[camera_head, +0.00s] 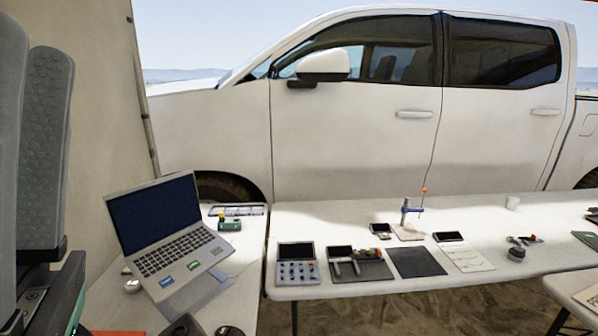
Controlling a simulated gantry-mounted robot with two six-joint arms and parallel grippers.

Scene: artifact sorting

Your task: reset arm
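At the left edge, very close to the camera, two tall dark grey textured pads stand upright, and they look like the fingers of my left gripper (30,45). One finger partly overlaps the other and the frame edge cuts them, so I cannot tell how far apart they are. No object shows between them. My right gripper is not in view.
A laptop (165,232) stands open on the left white table (240,290). A white pickup (350,140) stands behind.

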